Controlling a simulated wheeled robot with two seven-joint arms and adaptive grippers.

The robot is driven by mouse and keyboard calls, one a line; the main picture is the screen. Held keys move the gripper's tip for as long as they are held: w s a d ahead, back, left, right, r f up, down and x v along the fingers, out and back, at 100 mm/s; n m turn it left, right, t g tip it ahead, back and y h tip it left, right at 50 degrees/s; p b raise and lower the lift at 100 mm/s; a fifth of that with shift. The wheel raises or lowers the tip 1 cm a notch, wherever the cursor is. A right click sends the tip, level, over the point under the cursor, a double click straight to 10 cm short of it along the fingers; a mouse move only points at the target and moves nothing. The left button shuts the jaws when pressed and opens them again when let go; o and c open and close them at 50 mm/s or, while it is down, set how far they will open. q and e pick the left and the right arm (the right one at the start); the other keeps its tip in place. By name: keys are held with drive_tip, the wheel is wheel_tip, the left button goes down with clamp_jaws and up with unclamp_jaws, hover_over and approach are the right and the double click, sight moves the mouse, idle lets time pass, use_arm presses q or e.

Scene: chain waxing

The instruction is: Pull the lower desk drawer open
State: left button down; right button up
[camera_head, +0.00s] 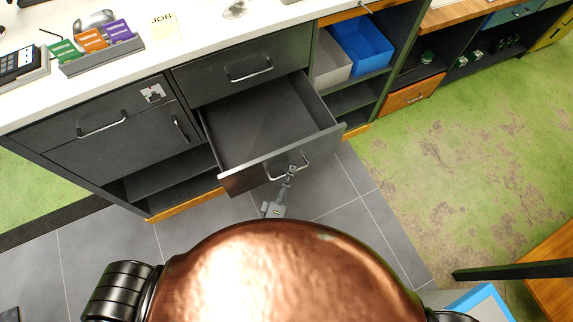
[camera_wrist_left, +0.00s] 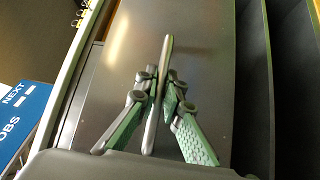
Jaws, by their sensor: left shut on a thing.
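The lower desk drawer (camera_head: 268,133) stands pulled well out of the dark grey desk, and its inside looks empty. Its metal bar handle (camera_head: 289,173) is on the front panel. My left gripper (camera_head: 291,170) is at this handle, shut on it. In the left wrist view the fingers (camera_wrist_left: 160,90) close from both sides around the handle bar (camera_wrist_left: 158,85), with the drawer front (camera_wrist_left: 205,70) behind. My right gripper is not in view.
The upper drawer (camera_head: 245,72) above is shut. A cabinet door (camera_head: 125,150) is at the left. A blue bin (camera_head: 362,48) stands on the shelf at the right. Grey floor tiles (camera_head: 345,205) are clear in front of the desk.

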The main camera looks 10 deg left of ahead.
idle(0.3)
use_arm(q)
drive_tip(key=c, duration=2.1)
unclamp_jaws()
drive_tip(key=shift+s, duration=0.15)
drive_tip(key=v, duration=1.2)
